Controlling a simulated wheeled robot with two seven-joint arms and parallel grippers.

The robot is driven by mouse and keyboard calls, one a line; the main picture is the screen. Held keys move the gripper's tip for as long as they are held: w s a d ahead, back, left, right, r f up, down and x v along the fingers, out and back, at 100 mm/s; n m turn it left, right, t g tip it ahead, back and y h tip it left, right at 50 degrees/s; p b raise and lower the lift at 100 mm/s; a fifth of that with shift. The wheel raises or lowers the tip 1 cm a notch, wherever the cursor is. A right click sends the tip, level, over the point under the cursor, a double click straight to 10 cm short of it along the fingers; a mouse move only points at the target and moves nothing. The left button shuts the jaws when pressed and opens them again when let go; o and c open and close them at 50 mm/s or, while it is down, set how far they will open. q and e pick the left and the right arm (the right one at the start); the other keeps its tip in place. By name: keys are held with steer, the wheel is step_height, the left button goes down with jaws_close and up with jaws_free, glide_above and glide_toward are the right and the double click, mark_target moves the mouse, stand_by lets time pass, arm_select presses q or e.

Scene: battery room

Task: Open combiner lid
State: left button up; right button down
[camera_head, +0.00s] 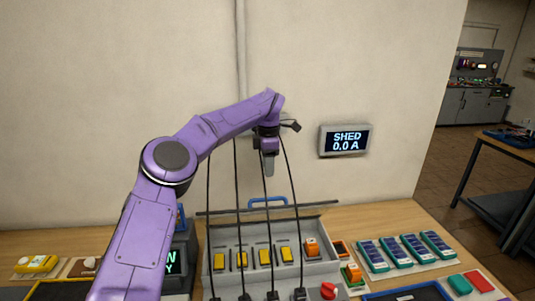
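The combiner (225,284) is a grey box on the bench at the lower middle. Its inside shows, with a row of yellow parts and an orange one. A thin dark-edged panel, apparently the lid (225,212), shows nearly edge-on along the back of the box. A blue handle (267,200) stands at its upper edge. My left gripper (268,170) points down above the handle, apparently apart from it. Its fingers overlap from this side, so I cannot tell whether they are open. My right gripper is out of view.
Several thin black cables (209,210) rise from the box past my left arm. A wall display (345,140) reads "SHED 0.0 A". Blue-and-teal modules (405,250) lie at right, with an orange switch (351,274) nearer the box. A dark device (180,268) is partly hidden by my arm.

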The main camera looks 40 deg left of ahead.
arm_select(q)
steer(key=shift+w+a+r, duration=0.2)
steer(key=shift+r, duration=0.3)
steer(key=shift+w+a+r, duration=0.25)
steer(key=shift+r, duration=0.25)
steer(key=shift+w+a+r, duration=0.2)
steer(key=shift+r, duration=0.3)
steer(key=shift+s, duration=0.1)
